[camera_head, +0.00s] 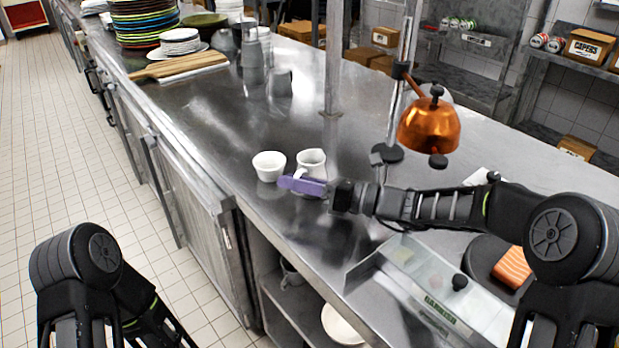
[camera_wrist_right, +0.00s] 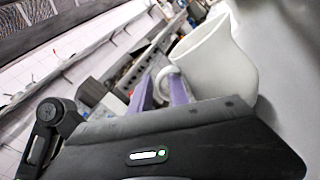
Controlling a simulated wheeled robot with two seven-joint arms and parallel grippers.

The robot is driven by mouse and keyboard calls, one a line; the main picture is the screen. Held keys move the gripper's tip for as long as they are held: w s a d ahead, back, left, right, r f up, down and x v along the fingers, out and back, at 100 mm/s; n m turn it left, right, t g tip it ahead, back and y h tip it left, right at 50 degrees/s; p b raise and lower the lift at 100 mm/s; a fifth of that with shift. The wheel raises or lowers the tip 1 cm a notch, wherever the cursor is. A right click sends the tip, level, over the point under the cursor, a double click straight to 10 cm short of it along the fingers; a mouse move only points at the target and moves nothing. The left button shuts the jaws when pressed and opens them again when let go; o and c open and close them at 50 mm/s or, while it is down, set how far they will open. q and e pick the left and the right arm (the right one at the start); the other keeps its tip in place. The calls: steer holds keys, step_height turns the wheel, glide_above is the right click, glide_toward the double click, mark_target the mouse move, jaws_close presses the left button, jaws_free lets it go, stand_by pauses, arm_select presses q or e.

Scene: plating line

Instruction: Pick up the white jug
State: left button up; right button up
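The white jug (camera_head: 313,160) stands upright on the steel counter, beside a white cup (camera_head: 268,164). My right gripper (camera_head: 302,185) is at the near side of the jug, its purple fingers covering part of the jug's lower body. In the right wrist view the jug (camera_wrist_right: 212,62) is large, with its looped handle toward the fingers. The two purple fingers (camera_wrist_right: 162,92) are apart there, with the handle at or between their tips. I cannot tell whether they touch it. My left arm shows at the lower left, but its gripper is out of view.
A copper heat lamp (camera_head: 429,125) hangs to the right behind my right arm. A clear-sided bin (camera_head: 430,285) and a dark round plate (camera_head: 485,262) are at the near right. Grey containers (camera_head: 252,62) and plate stacks stand farther back. Counter left of the cup is clear.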

steer(key=shift+c, duration=0.2)
stand_by(0.4)
jaws_close()
steer(key=shift+r, duration=0.1)
stand_by(1.1)
